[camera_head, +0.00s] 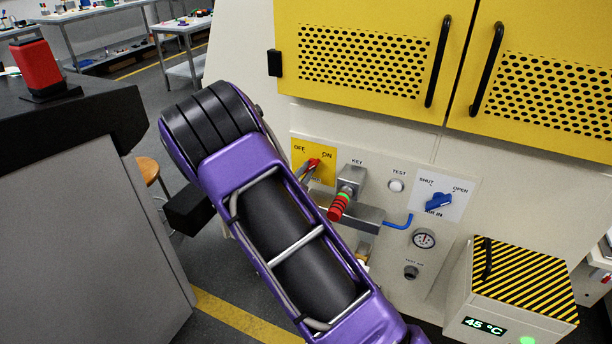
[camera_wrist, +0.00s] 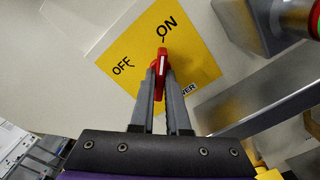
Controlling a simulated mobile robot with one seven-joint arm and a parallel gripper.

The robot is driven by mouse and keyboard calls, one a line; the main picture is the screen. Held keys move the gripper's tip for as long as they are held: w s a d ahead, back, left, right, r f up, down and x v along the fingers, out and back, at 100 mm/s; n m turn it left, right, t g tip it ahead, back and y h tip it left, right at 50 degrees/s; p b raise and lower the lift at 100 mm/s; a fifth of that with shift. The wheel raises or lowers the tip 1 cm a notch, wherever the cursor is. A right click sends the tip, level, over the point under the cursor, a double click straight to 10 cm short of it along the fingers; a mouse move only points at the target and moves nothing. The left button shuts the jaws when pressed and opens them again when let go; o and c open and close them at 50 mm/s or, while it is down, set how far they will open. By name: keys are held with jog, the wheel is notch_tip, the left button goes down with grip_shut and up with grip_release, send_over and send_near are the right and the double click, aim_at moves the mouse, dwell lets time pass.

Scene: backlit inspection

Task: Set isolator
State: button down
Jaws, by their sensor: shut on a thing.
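The isolator is a red rotary handle (camera_wrist: 162,62) on a yellow plate (camera_wrist: 205,70) marked OFF on the left and ON at the upper right in the wrist view. The handle points nearly straight up there, close to the ON mark and away from OFF. My gripper (camera_wrist: 162,73) is shut on the handle, one finger on each side of it. In the head view, the red handle (camera_head: 314,163) and the yellow plate (camera_head: 323,175) show just beyond my arm. My gripper (camera_head: 306,173) is partly hidden there, and the lower plate lettering is covered.
Right of the plate are a grey key switch with a red-green barrel (camera_head: 339,206), a white test button (camera_head: 396,186), a blue air valve (camera_head: 439,202) and a gauge (camera_head: 424,239). A striped box (camera_head: 515,285) reads 45 °C. Yellow doors (camera_head: 365,50) hang above.

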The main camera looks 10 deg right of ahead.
dwell(0.3)
jog(key=c, duration=0.9)
grip_release()
jog(key=v, duration=1.7)
jog(key=shift+s+a+p, duration=0.15)
jog(key=shift+s+p, duration=0.05)
jog(key=shift+p, duration=0.2)
